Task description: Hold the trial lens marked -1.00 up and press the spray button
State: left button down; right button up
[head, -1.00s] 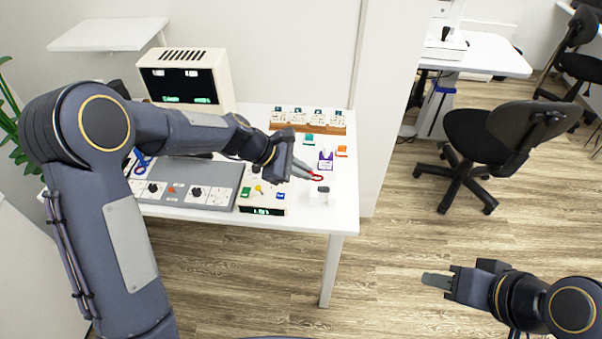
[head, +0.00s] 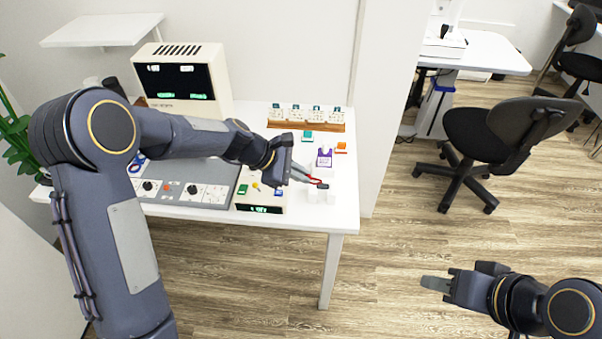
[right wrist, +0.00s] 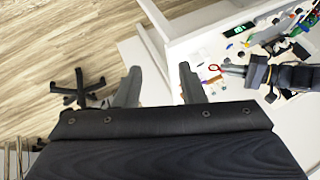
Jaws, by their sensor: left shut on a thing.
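My left gripper (head: 314,182) is shut on a red-rimmed trial lens (head: 316,183) near the right front corner of the white table. The lens also shows at my left gripper in the right wrist view (right wrist: 214,68). Its marking is too small to read. A small white block with a dark top (head: 330,194) stands just by the lens; I cannot tell whether they touch. I cannot tell which part is the spray button. My right gripper (head: 436,283) is open and empty, out over the floor to the right of the table; its two fingers show in the right wrist view (right wrist: 158,85).
A wooden rack (head: 335,127) of white cards stands at the back of the white table (head: 345,215). A grey control panel (head: 185,192), a beige display box (head: 185,80) and small coloured holders share the top. An office chair (head: 510,130) stands on open floor to the right.

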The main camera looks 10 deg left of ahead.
jog(key=shift+r, duration=0.1)
jog(key=shift+c, duration=0.5)
jog(key=shift+w, duration=0.1)
jog(key=shift+c, duration=1.1)
jog(key=shift+w+r, duration=0.2)
jog(key=shift+w, duration=0.1)
jog(key=shift+c, duration=1.2)
jog(key=shift+m+g+y, duration=0.3)
jog(key=shift+y, duration=0.3)
jog(key=w, duration=0.3)
jog(key=w+r, duration=0.1)
jog(key=w, duration=0.2)
jog(key=w+a, duration=0.1)
jog(key=w, duration=0.3)
jog(key=shift+w+r, duration=0.1)
jog(key=shift+r, duration=0.15)
grip_shut()
jog(key=w+a+f+h, duration=0.2)
jog(key=w+a, duration=0.3)
jog(key=w, duration=0.7)
jog(key=w+a+r+n+t+h, duration=0.2)
jog(key=w+a+r+t+h, duration=0.1)
jog(key=w+a, duration=0.8)
jog(key=a+t, duration=0.1)
jog(key=a, duration=0.2)
jog(key=shift+w+a+r, duration=0.25)
jog(key=shift+w+r, duration=0.05)
jog(key=shift+r, duration=0.05)
